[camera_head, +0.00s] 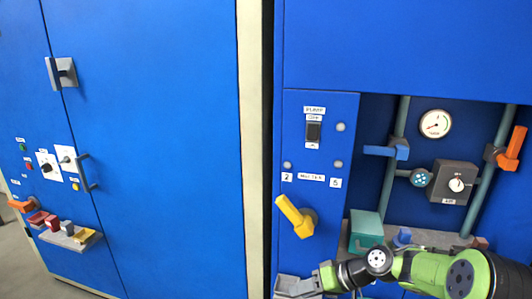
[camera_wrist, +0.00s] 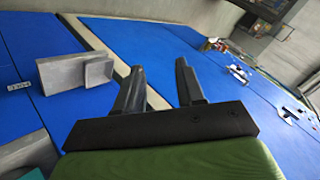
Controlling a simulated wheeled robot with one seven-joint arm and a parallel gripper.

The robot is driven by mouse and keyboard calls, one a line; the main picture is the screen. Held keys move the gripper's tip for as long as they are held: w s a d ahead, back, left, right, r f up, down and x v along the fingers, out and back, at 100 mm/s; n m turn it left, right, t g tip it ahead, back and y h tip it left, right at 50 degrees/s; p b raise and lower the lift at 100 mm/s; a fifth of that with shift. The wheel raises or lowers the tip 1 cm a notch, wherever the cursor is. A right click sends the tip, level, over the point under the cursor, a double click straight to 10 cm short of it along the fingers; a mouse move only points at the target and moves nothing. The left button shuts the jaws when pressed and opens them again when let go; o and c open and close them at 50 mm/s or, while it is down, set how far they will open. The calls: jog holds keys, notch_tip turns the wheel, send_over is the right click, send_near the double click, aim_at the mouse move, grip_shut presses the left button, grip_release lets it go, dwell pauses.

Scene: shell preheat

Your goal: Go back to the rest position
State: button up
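My gripper (camera_wrist: 158,85) shows in the wrist view with its two dark fingers apart and nothing between them. Beyond the fingers are the blue cabinet fronts and a pale vertical post. The fingertips are not clear in the head view.
A yellow handle (camera_head: 296,217) sticks out of the panel above my arm's end. An open bay to the right holds a gauge (camera_head: 435,124), pipes, an orange handle (camera_head: 511,149) and a teal box (camera_head: 366,229). The left cabinet has a grey latch (camera_head: 62,73) and a small shelf (camera_head: 70,238).

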jog(key=s+d+r+m+t+h, duration=0.1)
jog(key=s+d+r+h, duration=0.2)
jog(key=s, duration=0.6)
jog(key=s+d+r+m+t+h, duration=0.1)
jog(key=s+r+h, duration=0.3)
jog(key=s, duration=0.5)
jog(key=s+d+r+m+t+h, duration=0.1)
jog(key=s+r+h, duration=0.2)
jog(key=s+r, duration=0.45)
notch_tip(320, 180, up, 13)
jog(key=s+p, duration=0.1)
jog(key=p, duration=1.4)
jog(key=shift+s+d+r, duration=0.2)
jog(key=shift+s, duration=0.15)
